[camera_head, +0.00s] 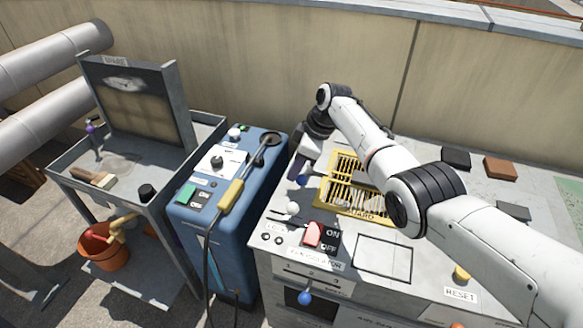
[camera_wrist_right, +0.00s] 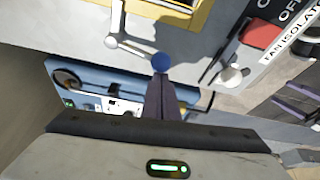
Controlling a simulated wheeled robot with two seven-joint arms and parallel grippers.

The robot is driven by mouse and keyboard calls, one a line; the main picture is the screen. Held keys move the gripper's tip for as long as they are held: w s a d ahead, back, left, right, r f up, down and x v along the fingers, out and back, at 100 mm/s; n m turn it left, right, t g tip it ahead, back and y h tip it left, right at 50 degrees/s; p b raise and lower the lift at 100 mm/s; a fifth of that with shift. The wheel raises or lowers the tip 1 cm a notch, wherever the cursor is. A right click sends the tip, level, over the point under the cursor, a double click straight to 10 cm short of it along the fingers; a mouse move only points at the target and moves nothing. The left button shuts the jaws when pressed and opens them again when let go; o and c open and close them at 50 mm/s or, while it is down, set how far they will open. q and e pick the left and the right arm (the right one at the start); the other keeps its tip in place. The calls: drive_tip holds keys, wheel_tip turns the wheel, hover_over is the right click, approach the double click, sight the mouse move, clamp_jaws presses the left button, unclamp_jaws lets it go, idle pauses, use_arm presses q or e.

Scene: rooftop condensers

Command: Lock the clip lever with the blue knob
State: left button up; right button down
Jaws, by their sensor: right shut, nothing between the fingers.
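The blue knob (camera_wrist_right: 161,62) shows in the right wrist view at the tips of my right gripper (camera_wrist_right: 165,80). A thin silver rod runs from the knob to a silver fitting (camera_wrist_right: 111,42) beside the yellow frame. In the head view, the blue knob (camera_head: 303,181) sits at the left edge of the yellow guard (camera_head: 338,205), just by my right gripper (camera_head: 296,174). The gripper's fingers are shut with nothing between them. They look very close to the knob; whether they touch cannot be told. My left gripper is in neither view.
A white ball knob (camera_head: 291,208) and a red switch (camera_head: 312,234) are close in front. Another blue knob (camera_head: 305,297) is on the cabinet's front. A blue machine (camera_head: 222,190) with a hose stands left. Dark blocks (camera_head: 456,158) lie at the back right.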

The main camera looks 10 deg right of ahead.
drive_tip(key=shift+s+d, duration=0.2)
drive_tip(key=shift+d, duration=0.1)
idle(0.4)
drive_tip(key=shift+a, duration=0.1)
